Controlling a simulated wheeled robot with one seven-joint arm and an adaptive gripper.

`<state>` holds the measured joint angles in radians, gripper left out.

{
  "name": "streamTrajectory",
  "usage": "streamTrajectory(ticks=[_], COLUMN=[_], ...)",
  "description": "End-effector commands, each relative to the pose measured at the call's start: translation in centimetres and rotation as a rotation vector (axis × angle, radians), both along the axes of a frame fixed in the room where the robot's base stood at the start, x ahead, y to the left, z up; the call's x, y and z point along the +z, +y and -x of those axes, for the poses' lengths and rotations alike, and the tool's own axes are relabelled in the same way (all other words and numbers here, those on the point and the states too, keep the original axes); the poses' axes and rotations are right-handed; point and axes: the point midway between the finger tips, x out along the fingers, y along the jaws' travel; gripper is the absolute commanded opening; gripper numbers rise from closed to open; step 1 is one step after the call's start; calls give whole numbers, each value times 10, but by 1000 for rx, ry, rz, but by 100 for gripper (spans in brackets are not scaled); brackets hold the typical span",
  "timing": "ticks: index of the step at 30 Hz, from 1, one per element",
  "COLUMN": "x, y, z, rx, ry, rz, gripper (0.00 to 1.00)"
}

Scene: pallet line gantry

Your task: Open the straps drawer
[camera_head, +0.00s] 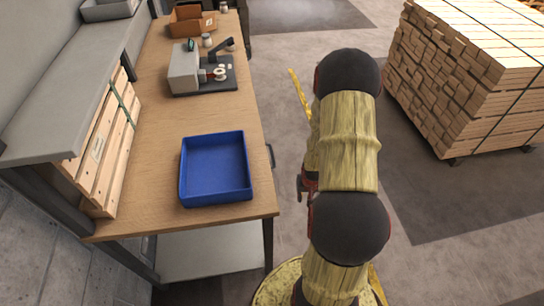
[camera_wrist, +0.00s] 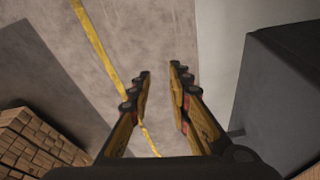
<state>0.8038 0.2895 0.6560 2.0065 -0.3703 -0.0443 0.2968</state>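A dark handle (camera_head: 270,155) sticks out from the right edge of the wooden workbench (camera_head: 150,150), beside the blue tray. The drawer front it may belong to is hidden under the benchtop, and no label on it can be read. My gripper (camera_wrist: 160,72) is open in the wrist view, with a gap between its fingers and only floor seen between them. In the head view my arm hides most of the gripper, which is to the right of the bench and apart from the handle. A dark grey box-like body (camera_wrist: 285,90) stands right of the fingers in the wrist view.
An empty blue tray (camera_head: 215,170) stands on the bench's near part. A grey device on a dark base (camera_head: 200,75) and an orange-brown bin (camera_head: 190,20) are farther back. Stacked timber (camera_head: 470,75) stands at right. Floor between bench and timber is partly clear.

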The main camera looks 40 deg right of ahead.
Motion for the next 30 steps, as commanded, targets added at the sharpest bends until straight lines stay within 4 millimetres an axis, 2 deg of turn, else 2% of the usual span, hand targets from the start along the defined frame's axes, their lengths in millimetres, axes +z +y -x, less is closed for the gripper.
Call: streamTrajectory(ticks=[1, 3, 6, 9, 11, 15, 18, 22, 25, 30], x=[-32, -62, -89, -97, -91, -58, -30, -2, 7, 5], y=[-6, -13, -18, -19, -19, -19, -20, -21, -21, -25], z=[2, -8, -29, -55, -72, -107, -124, -135, -140, -157], rx=[-34, -72, -125, -172, -199, -241, -262, -283, -293, -293], ry=[-49, -154, -324, -519, -640, -909, -1058, -1179, -1218, -1228], rz=[-8, -8, -14, -32, -48, -99, -142, -185, -204, -209], gripper=[19, 19, 19, 19, 19, 19, 19, 19, 19, 19])
